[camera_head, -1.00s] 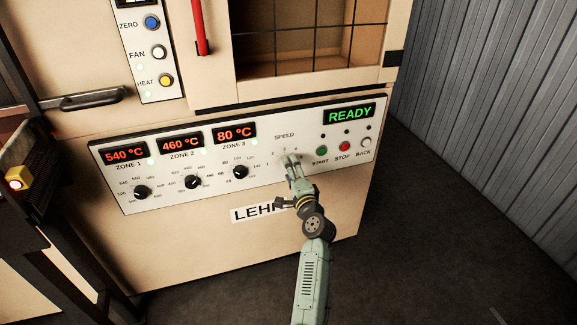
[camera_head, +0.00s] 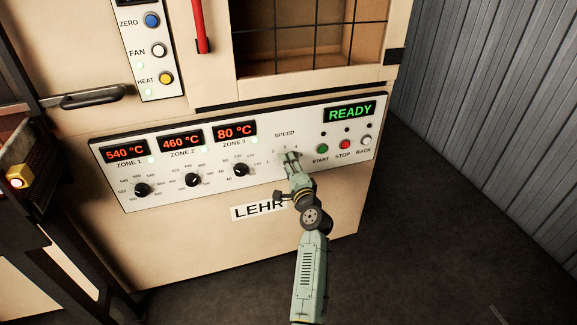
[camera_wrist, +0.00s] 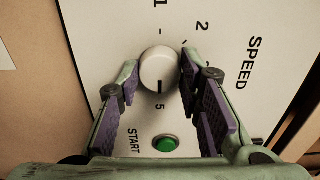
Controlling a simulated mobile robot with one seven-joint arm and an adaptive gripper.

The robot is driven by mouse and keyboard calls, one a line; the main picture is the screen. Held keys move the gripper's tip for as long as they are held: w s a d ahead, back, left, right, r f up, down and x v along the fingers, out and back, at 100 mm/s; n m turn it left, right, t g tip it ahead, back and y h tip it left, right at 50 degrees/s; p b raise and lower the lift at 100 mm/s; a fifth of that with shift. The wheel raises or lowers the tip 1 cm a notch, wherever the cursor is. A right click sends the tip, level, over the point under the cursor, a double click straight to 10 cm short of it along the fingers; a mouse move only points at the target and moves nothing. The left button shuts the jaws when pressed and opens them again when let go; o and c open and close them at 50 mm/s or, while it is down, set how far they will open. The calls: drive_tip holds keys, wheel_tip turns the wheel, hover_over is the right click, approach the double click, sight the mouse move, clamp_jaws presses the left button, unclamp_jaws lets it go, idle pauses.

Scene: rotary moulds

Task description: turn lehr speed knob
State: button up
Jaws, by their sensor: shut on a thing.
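The speed knob (camera_wrist: 158,68) is a round pale knob on the white lehr panel (camera_wrist: 105,55). A dark mark shows on its lower rim in the wrist view, towards the printed 5. My gripper (camera_wrist: 160,72) has one finger on each side of the knob and is shut on it. In the head view my gripper (camera_head: 290,157) is at the panel under the SPEED label (camera_head: 284,134) and hides the knob there. The numbers 1, 2 and 5 show around the knob in the wrist view; other scale marks are covered by the fingers.
The green START button (camera_wrist: 166,144) sits close to the knob, between my fingers' bases in the wrist view. The STOP button (camera_head: 344,146) and BACK button (camera_head: 366,140) are right of it. The zone 3 knob (camera_head: 240,170) is to the left. The display (camera_head: 349,111) reads READY.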

drive_tip(key=c, duration=0.3)
drive_tip(key=shift+f+b, duration=0.1)
drive_tip(key=shift+b, duration=0.3)
drive_tip(key=shift+n+b, duration=4.4)
drive_tip(key=shift+b, duration=0.45)
drive_tip(key=o, duration=1.1)
